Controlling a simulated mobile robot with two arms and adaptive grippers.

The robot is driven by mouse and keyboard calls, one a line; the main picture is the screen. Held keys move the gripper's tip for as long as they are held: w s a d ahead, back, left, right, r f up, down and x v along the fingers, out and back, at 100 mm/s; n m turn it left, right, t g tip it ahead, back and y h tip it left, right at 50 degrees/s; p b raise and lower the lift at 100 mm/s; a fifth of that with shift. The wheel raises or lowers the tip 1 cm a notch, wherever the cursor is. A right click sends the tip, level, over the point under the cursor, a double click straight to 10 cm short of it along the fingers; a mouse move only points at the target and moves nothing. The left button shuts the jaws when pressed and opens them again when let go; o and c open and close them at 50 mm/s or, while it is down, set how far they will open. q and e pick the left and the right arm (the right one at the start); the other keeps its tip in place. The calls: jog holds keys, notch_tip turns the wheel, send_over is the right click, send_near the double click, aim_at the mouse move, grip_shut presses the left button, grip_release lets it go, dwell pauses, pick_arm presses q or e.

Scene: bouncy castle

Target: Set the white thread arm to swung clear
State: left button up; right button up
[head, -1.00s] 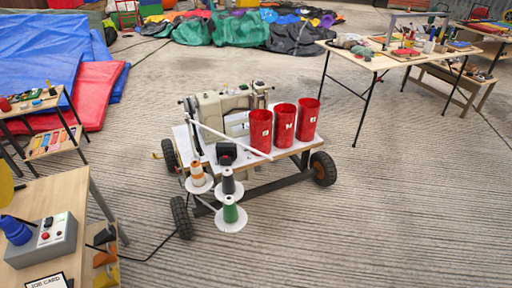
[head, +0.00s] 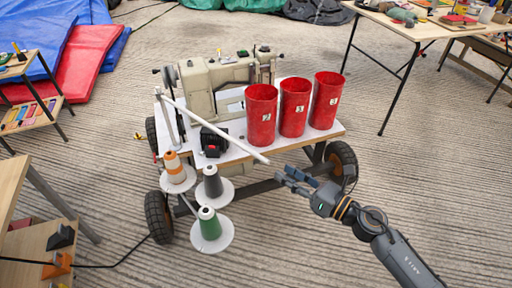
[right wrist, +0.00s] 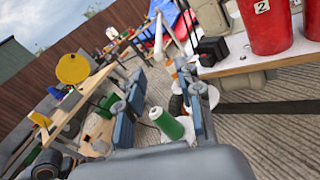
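The white thread arm (head: 215,129) is a long thin rod on the sewing cart. It runs from an upright at the cart's left end, across the front of the sewing machine (head: 222,82), and its free end sticks out past the front edge, below the red cups. My right gripper (head: 284,176) is just right of and below that free end, apart from it. In the right wrist view its two fingers (right wrist: 163,82) are spread and nothing is between their tips. A white rod-like piece (right wrist: 158,40) shows beyond them, probably the thread arm. My left gripper is out of view.
Three red cups (head: 294,108) stand on the cart top (head: 235,153), beside a small black device (head: 212,141). Thread cones, orange (head: 173,165), grey (head: 213,184) and green (head: 209,224), sit on white discs at the front left. The floor right of the cart is clear.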

aim_at(250, 150)
jog(key=x, duration=1.2)
jog(key=shift+a+r, duration=0.1)
jog(key=shift+w+a, duration=0.35)
jog(key=shift+a, duration=0.05)
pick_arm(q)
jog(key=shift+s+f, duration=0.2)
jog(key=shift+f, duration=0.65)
pick_arm(e)
grip_shut()
